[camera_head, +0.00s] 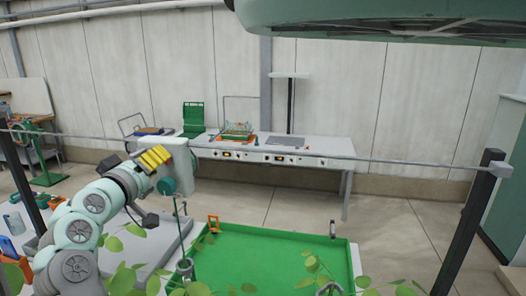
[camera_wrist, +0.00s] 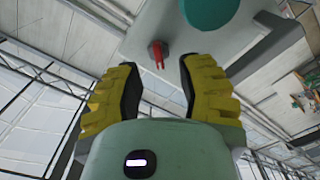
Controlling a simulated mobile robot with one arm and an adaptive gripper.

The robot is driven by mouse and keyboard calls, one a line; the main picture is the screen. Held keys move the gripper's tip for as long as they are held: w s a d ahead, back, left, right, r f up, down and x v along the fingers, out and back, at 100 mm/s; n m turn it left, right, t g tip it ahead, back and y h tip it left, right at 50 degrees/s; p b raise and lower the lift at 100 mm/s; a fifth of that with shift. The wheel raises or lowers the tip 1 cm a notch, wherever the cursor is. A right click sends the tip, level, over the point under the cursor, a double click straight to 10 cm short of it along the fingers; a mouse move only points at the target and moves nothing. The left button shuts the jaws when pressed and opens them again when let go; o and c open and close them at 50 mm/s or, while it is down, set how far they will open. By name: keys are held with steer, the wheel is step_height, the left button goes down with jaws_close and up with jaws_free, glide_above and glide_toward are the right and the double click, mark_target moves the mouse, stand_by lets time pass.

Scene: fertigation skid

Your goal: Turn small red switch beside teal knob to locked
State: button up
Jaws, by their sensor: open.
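The small red switch (camera_wrist: 158,54) shows in the wrist view on the face of a grey box (camera_wrist: 230,45). It sits beyond my fingertips, roughly between them, and I see no contact. The round teal knob (camera_wrist: 210,8) is up and right of the switch, cut off by the frame's top. In the head view the teal knob (camera_head: 167,186) is on the pale box (camera_head: 180,160), near my yellow-padded gripper (camera_head: 155,158). The switch cannot be made out there. My gripper (camera_wrist: 160,82) is open, with nothing between its pads.
A green tray (camera_head: 290,258) with leafy plants around it lies at the front, right of my arm. A grey rail (camera_head: 400,162) runs across to a dark post (camera_head: 470,220). A long workbench (camera_head: 330,150) stands at the back wall.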

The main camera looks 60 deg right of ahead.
steer(key=shift+p+x, duration=0.55)
steer(key=shift+x, duration=0.7)
steer(key=shift+s, duration=0.1)
steer(key=shift+c, duration=0.2)
jaws_close()
